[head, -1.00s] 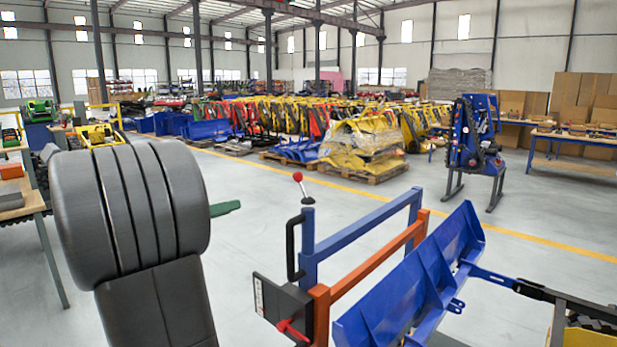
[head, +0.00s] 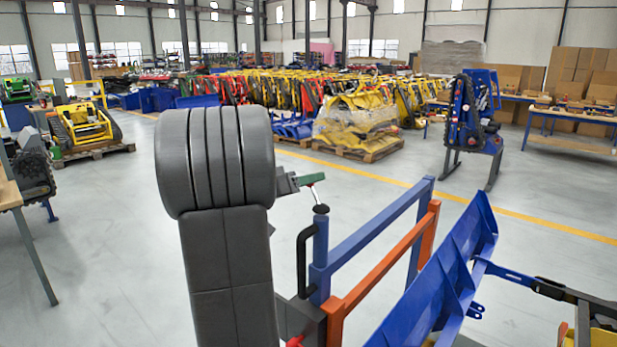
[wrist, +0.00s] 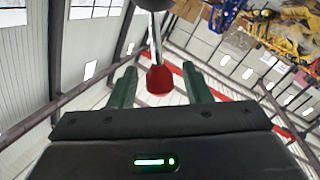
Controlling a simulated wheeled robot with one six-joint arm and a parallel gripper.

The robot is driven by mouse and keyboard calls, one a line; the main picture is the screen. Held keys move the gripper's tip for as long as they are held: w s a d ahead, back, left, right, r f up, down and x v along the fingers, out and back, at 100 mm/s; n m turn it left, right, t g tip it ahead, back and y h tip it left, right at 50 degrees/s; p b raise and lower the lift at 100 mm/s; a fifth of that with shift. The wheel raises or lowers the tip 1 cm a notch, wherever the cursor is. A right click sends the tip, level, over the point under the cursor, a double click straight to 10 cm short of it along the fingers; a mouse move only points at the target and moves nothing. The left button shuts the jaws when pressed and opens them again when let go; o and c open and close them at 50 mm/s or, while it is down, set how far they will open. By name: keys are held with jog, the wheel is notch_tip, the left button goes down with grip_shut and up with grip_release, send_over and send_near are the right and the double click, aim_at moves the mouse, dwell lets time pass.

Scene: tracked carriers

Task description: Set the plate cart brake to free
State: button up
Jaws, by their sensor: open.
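The cart's blue-and-orange frame (head: 372,250) stands at the lower right of the head view, with a long ribbed blue plate (head: 445,275) on its right side. A lever with a dark base (head: 321,209) rises from the top of the blue post. Its red knob (wrist: 159,80) ends a silver shaft in the wrist view and sits between the two green fingers. My gripper (wrist: 159,70) is open, with a gap on each side of the knob. In the head view, my gripper (head: 307,180) is at the lever's top and mostly hides the knob.
A black loop handle (head: 304,262) is on the post below the lever. A red handle (head: 294,341) shows at the bottom, partly hidden by my arm. A yellow tracked machine (head: 82,125) stands on a pallet at left. The grey floor behind the cart is open.

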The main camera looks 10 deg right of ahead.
jog(key=shift+d, duration=0.15)
jog(key=shift+c, duration=0.2)
grip_shut()
